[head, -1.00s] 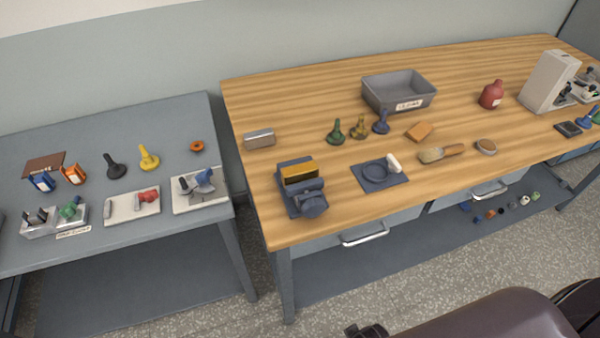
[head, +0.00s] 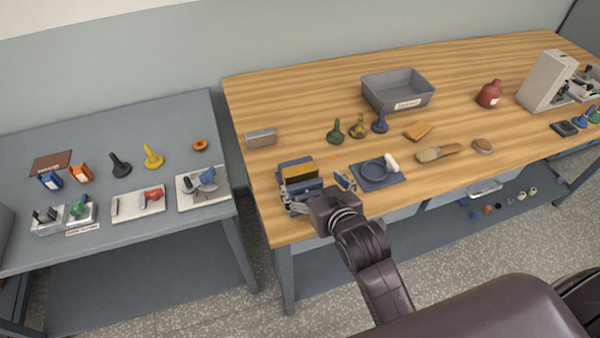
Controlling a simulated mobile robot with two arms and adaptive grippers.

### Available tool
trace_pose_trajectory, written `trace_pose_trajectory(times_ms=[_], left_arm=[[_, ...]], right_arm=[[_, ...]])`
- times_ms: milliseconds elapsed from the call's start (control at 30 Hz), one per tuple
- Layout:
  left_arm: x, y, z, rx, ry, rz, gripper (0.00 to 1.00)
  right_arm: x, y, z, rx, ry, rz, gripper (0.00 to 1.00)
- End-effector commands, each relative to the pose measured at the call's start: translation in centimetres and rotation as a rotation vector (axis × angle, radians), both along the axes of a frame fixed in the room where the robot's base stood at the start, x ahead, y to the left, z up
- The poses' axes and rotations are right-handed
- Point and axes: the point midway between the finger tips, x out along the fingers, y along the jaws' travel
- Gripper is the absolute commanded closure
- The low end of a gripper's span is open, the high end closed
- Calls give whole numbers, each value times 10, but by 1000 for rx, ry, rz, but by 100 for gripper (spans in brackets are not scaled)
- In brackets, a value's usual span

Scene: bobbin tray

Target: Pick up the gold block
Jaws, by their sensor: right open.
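The gold block (head: 299,171) sits in a dark blue vise-like holder (head: 292,186) near the front left corner of the wooden table. My right gripper (head: 318,182) is open, its two fingers spread just in front of the holder and block. The gripper body hides the front part of the holder. I cannot tell whether a finger touches the holder. The block is not between the fingertips as far as I can see. My left gripper is not in view.
A blue mat (head: 378,175) with a ring and a white piece lies right of the gripper. A grey block (head: 261,137), several bobbin-shaped pieces (head: 358,127) and a grey bin (head: 398,92) stand behind. A grey side table (head: 110,205) is at the left.

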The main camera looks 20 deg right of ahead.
Motion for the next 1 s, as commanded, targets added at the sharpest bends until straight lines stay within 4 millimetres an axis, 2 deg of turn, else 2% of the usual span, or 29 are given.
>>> trace_pose_trajectory(times_ms=[133, 367, 733, 1000], left_arm=[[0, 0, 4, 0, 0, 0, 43], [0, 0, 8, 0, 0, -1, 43], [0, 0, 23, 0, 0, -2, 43], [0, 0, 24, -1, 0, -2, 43]], right_arm=[[18, 2, 2, 2, -28, -2, 11], [31, 2, -7, 3, -26, -1, 11], [64, 4, -31, 3, -24, -1, 11], [71, 4, -37, 3, -24, -1, 11]])
